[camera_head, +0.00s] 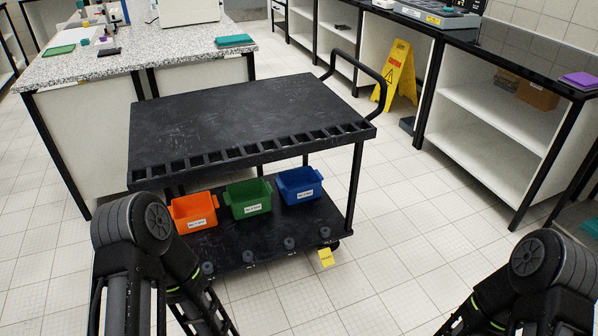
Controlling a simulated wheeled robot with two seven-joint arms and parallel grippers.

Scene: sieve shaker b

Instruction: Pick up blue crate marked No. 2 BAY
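A blue crate (300,186) with a white label stands upright on the lower shelf of a black cart, at the right end of a row of crates. Its label is too small to read surely. A green crate (249,199) and an orange crate (194,212) stand to its left, also labelled. My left arm comes in at the bottom left, in front of the shelf's left end, and my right arm at the bottom right, over the floor. Neither arm touches the blue crate. Both grippers' fingertips are out of the frame.
The black cart's top (240,112) is bare and overhangs the lower shelf (275,232). Several small dark knobs line the shelf's front edge. A yellow caution sign (398,75) stands behind. Floor to the right is clear.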

